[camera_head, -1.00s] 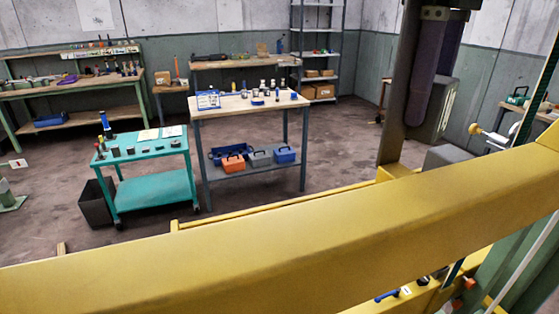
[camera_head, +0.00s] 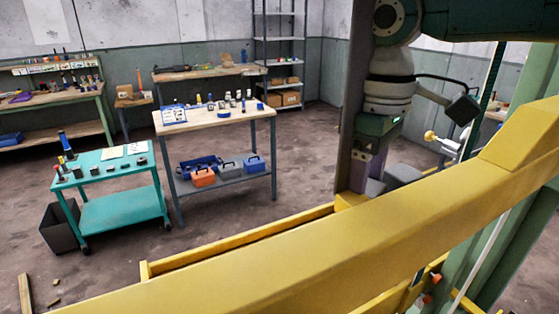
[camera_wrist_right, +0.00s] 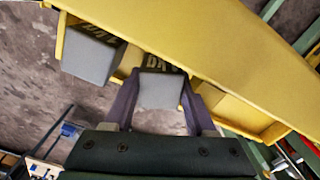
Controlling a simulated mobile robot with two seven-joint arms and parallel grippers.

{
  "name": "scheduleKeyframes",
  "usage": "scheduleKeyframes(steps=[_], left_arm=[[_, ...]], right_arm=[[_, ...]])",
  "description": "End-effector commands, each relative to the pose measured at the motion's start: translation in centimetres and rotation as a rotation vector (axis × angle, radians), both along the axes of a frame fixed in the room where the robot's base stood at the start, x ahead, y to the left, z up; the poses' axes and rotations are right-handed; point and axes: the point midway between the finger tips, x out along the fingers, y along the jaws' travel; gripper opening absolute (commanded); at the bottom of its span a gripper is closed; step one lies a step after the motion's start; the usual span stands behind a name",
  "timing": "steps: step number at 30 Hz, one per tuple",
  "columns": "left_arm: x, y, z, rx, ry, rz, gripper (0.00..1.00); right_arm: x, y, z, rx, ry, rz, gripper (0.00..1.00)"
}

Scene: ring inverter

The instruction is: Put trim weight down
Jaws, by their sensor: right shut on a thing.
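The trim weight, a grey block with dark lettering (camera_wrist_right: 162,90), sits between the two purple fingers of my right gripper (camera_wrist_right: 160,104) in the right wrist view. The gripper is shut on it. In the head view my right gripper (camera_head: 367,164) points down beside a dark upright post, with the grey weight (camera_head: 374,187) low between its fingers, near the end of a yellow trough. I cannot tell whether the weight touches the surface below. A second grey block with lettering (camera_wrist_right: 92,55) is left of it in the wrist view. My left gripper is not in view.
A long yellow beam (camera_head: 330,245) crosses the foreground, with the yellow trough (camera_head: 240,243) behind it. The dark post (camera_head: 354,100) stands close to my right gripper. A teal cart (camera_head: 115,175) and a workbench (camera_head: 215,118) stand farther back, with open floor around them.

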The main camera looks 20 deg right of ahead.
Motion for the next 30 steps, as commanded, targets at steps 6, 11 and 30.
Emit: scheduleKeyframes(steps=[6,11,30], left_arm=[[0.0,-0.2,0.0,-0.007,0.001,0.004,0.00],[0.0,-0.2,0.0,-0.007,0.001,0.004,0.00],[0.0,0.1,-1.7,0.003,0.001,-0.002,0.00]], right_arm=[[0.1,0.0,-0.1,0.002,-0.004,0.000,0.00],[0.0,0.0,-0.2,0.000,0.000,0.000,0.74],[0.2,0.0,3.6,0.001,-0.005,0.000,0.86]])
